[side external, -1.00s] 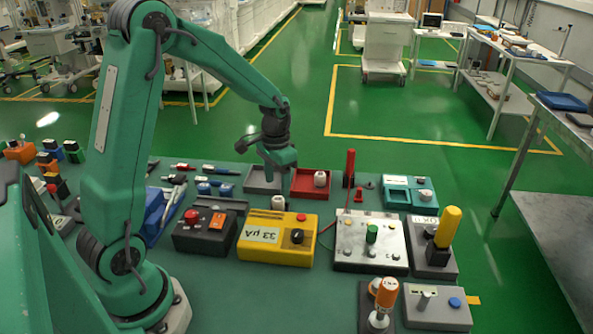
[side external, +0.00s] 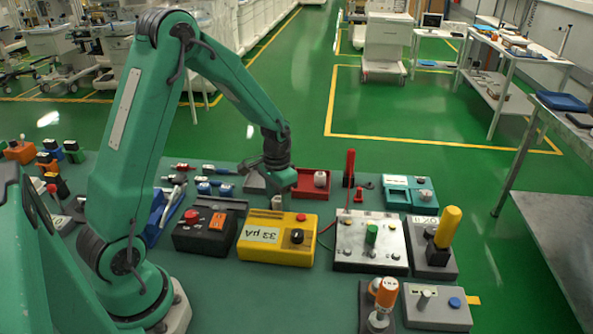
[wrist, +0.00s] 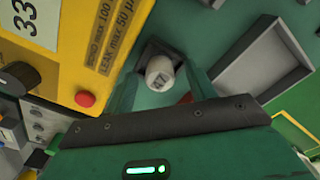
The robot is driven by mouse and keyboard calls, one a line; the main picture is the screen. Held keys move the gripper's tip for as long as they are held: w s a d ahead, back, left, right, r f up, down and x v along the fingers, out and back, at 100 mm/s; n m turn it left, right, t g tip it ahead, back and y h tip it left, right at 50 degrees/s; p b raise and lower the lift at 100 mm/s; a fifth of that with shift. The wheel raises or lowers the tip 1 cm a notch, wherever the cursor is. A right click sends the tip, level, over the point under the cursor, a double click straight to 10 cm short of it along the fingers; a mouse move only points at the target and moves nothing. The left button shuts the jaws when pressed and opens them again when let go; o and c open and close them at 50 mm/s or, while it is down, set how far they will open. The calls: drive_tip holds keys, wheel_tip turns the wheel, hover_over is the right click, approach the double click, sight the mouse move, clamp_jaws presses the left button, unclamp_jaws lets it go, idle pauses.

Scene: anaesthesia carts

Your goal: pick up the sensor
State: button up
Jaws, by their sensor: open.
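A small white cylinder with dark marks on its top (wrist: 160,73), likely the sensor, stands in a dark holder on the green table. In the side view the white cylinder (side external: 277,202) shows just behind the yellow meter box. My gripper (side external: 284,192) is low over that spot, behind the box. In the wrist view my open gripper (wrist: 160,86) has one finger on each side of the cylinder's near part, with room between. I cannot tell how far the fingertips reach down beside it.
The yellow meter box (side external: 262,252), with a red button and black knob, lies close in front. A grey tray (side external: 254,184) and a red tray (side external: 311,193) holding another white cylinder (side external: 320,179) lie behind. A black box (side external: 205,232) is to the left, a metal panel (side external: 352,256) to the right.

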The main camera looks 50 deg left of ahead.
sight(278, 198)
idle(0.4)
drive_tip(key=c, duration=1.1)
drive_tip(key=shift+r, duration=0.1)
drive_tip(key=shift+c, duration=0.2)
drive_tip(key=shift+r, duration=0.75)
wheel_tip(278, 198, up, 2)
drive_tip(key=shift+r, duration=0.1)
drive_tip(key=s+d+r, duration=0.3)
drive_tip(key=d+r, duration=0.4)
drive_tip(key=d, duration=0.4)
drive_tip(key=shift+d, duration=0.15)
drive_tip(key=shift+r, duration=0.1)
